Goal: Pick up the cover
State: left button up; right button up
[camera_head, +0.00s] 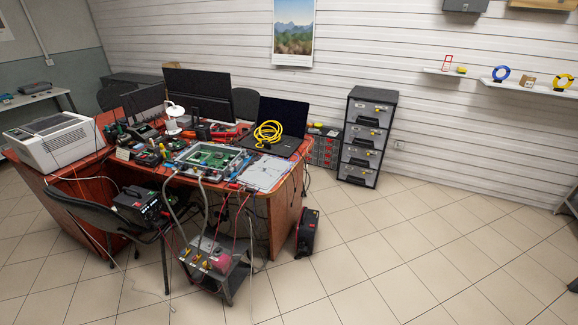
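No part is plainly marked as the cover. A flat, pale grey plate (262,173), which may be the cover, lies on the front right of the wooden desk (286,213). Just left of it is an open metal case (183,158) with a green circuit board (213,155) inside. Grey hoses (170,196) run from the case down to a low grey unit (232,268) on the floor. Neither of my grippers is in view.
A coiled yellow cable (268,132) and an open laptop (283,113) are behind the plate. The tiled floor (430,240) at right is clear.

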aim_at(258, 176)
jog(key=i+j+z, duration=0.95)
jog(key=j, duration=0.2)
jog(key=j+z, duration=0.1)
jog(key=j, duration=0.25)
jog(key=i, duration=0.05)
